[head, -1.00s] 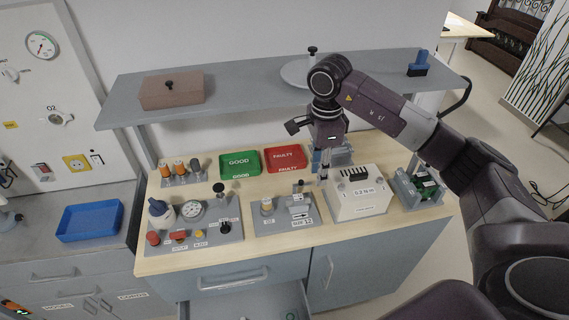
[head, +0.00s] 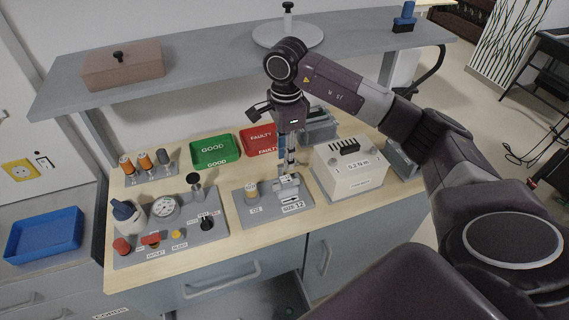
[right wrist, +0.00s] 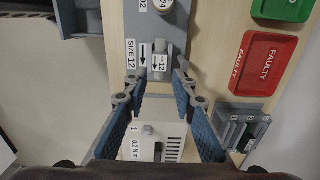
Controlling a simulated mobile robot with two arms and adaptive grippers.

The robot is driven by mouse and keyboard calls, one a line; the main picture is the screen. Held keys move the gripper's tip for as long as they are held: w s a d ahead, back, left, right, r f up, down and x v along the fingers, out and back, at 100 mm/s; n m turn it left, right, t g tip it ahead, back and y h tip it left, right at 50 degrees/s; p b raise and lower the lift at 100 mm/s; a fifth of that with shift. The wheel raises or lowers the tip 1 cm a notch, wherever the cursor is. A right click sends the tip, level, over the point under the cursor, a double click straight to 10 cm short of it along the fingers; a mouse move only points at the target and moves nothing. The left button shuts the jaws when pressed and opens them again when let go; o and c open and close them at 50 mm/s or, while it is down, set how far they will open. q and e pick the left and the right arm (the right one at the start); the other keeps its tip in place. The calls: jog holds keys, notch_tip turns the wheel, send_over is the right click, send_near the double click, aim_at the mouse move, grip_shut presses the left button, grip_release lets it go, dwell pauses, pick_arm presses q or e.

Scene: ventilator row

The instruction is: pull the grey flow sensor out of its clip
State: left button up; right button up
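The grey flow sensor (head: 287,187) sits in its clip on the grey plate (head: 250,219) marked SIZE 12, on the wooden worktop. In the right wrist view the sensor (right wrist: 161,62) lies ahead, between the fingertips in the picture. My right gripper (head: 284,170) points down at the sensor from above, its fingers partly hiding it. In the right wrist view the right gripper (right wrist: 161,77) is open, one finger to each side. Whether the fingertips touch the sensor I cannot tell. My left gripper is not in view.
A white box (head: 347,178) marked 0.2 N m stands close right of the plate. An O2 cell (head: 251,193) stands on the plate's left. Green GOOD (head: 214,150) and red FAULTY (head: 259,140) trays lie behind. The shelf (head: 215,76) overhangs the back.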

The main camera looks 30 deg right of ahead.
aim_at(286, 179)
jog(key=shift+f, duration=0.6)
notch_tip(286, 179, down, 6)
jog(key=p, duration=0.2)
jog(key=shift+r+p, duration=0.15)
jog(key=shift+p, duration=0.2)
jog(key=shift+f, duration=0.65)
grip_shut()
jog(key=shift+r, duration=0.1)
jog(key=shift+r+p, duration=1.05)
jog(key=shift+r, duration=0.95)
